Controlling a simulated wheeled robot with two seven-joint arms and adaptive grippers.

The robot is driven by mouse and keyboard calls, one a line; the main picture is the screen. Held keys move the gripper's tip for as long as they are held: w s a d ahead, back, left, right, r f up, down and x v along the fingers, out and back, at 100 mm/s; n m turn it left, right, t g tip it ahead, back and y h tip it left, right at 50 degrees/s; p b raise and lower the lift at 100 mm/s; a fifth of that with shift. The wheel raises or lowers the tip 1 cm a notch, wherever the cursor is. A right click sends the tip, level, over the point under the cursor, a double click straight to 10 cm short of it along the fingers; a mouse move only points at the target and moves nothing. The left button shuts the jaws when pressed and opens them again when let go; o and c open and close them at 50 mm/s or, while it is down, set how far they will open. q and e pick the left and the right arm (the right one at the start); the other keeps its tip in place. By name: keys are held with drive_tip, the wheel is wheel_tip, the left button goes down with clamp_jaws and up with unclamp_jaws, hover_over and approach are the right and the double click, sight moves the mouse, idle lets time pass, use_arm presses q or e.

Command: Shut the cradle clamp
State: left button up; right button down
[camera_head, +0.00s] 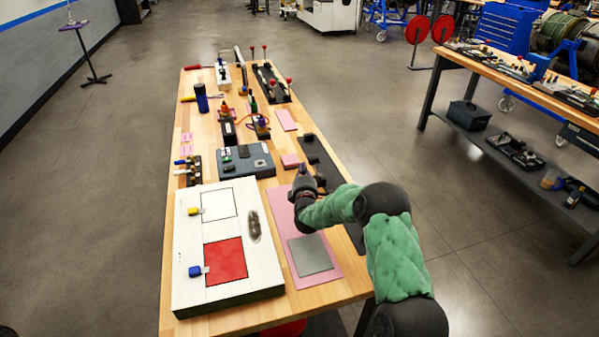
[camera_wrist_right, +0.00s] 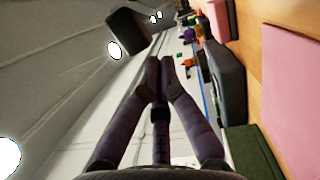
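I cannot tell for certain which fixture is the cradle clamp. A black plate with red-knobbed upright levers (camera_head: 267,89) stands at the far right of the bench. A long black fixture (camera_head: 318,158) lies along the right edge, partly hidden by my right arm. My right gripper (camera_head: 303,171) is above the bench's right half, just beyond the near pink mat. In the right wrist view its dark fingers (camera_wrist_right: 159,65) meet at the tips, with nothing visible between them. My left gripper is not in view.
A white panel box (camera_head: 188,250) with a red square fills the bench's near left. A grey-blue box (camera_head: 246,163) sits beyond it. A pink mat (camera_head: 283,222) carries a grey plate (camera_head: 311,255). A dark blue bottle (camera_head: 202,98) stands at the left edge. Another bench (camera_head: 455,58) is at right.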

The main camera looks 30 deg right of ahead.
idle(0.3)
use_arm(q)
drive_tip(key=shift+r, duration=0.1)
use_arm(e)
drive_tip(key=shift+d+r+m, duration=0.25)
drive_tip(key=shift+r+m, duration=0.05)
drive_tip(key=shift+m, duration=0.1)
